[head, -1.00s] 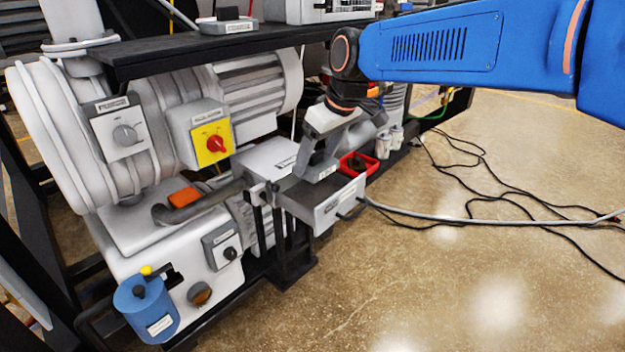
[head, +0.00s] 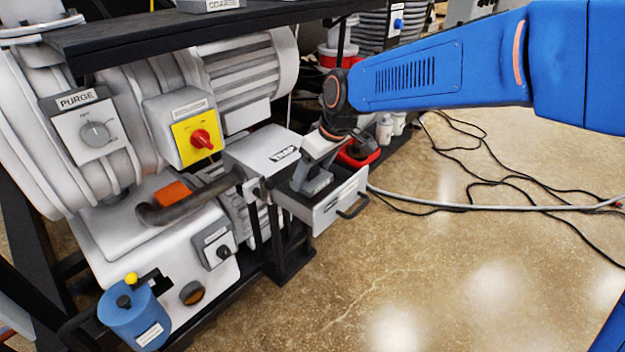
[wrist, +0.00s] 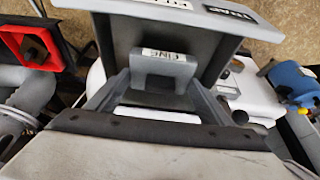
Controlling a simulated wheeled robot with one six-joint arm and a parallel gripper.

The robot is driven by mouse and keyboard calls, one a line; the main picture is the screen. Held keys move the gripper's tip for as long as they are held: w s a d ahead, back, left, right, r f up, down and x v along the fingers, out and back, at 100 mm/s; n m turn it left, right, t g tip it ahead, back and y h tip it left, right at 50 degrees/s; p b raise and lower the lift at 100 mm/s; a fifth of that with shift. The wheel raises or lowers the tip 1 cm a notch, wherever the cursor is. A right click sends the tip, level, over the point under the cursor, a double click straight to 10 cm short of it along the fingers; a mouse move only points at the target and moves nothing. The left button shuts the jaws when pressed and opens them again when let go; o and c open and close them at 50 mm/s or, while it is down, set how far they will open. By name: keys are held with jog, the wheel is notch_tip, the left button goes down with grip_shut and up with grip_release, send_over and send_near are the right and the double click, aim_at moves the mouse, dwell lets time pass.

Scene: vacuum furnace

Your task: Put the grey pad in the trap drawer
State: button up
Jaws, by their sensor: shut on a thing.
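The trap drawer (head: 328,212) is pulled out of the white box marked TRAP (head: 268,147), and its front with a handle faces the floor side. My gripper (head: 312,184) is low at the drawer's open top, its tips seemingly inside the walls. In the wrist view, the grey pad (wrist: 165,72), with a label that seems to read FINE, is between the fingers of my gripper (wrist: 160,84), which is shut on it. The drawer front (wrist: 190,28) is just beyond the pad. The pad is hard to tell from the fingers in the head view. Whether it touches the drawer floor is hidden.
A red tray (head: 358,157) with a dark thing in it is close behind the drawer; it also shows in the wrist view (wrist: 18,45). A black shelf (head: 190,32) overhangs the pump. A blue pot (head: 135,316) stands front left. Cables lie on the open floor at right.

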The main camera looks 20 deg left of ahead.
jog(key=shift+f, duration=1.35)
jog(key=o, duration=1.2)
jog(key=shift+f, duration=0.1)
jog(key=shift+c, duration=0.2)
jog(key=v, duration=1.2)
jog(key=shift+d, duration=0.1)
